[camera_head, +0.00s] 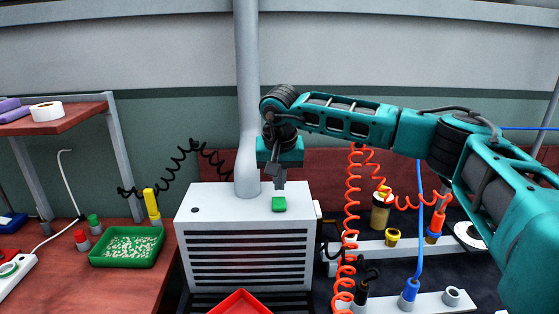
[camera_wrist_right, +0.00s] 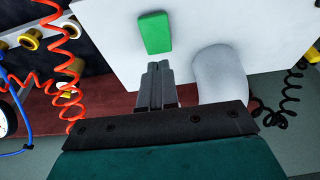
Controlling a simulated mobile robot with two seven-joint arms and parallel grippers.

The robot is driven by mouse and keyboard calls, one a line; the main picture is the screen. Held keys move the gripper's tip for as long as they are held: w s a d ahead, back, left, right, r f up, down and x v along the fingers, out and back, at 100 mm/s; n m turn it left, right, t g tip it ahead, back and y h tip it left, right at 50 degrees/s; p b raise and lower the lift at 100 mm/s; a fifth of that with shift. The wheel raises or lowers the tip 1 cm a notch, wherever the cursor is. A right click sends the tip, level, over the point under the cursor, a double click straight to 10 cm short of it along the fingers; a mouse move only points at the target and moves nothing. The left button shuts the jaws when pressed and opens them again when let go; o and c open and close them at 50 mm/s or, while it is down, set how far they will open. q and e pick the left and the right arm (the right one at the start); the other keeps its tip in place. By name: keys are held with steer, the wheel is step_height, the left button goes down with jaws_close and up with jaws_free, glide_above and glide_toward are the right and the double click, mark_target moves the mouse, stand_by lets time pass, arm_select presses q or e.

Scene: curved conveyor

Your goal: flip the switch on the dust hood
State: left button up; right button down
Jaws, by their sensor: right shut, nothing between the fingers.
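The dust hood (camera_head: 240,221) is a white box with dark slots on its front and a grey pipe rising from its top. A green switch (camera_head: 279,204) sits on its top face, right of the pipe; it also shows in the right wrist view (camera_wrist_right: 155,33). My right gripper (camera_head: 280,186) is shut and empty, pointing down just behind the switch. In the right wrist view its fingertips (camera_wrist_right: 156,66) lie just short of the switch, with a small gap in the picture. I cannot tell whether they touch the hood's top. My left gripper is not in view.
The grey pipe (camera_head: 246,100) stands close to the left of my right gripper. Coiled orange hoses (camera_head: 351,220) hang to the right of the hood. A green tray (camera_head: 128,246) lies on the left bench, and a red tray (camera_head: 240,303) is in front of the hood.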

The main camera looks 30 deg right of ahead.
steer(key=shift+f, duration=0.9)
steer(key=shift+f, duration=0.2)
steer(key=shift+r, duration=0.1)
steer(key=shift+s+a+r+p, duration=0.25)
steer(key=shift+s+a+p, duration=0.15)
steer(key=shift+s, duration=0.2)
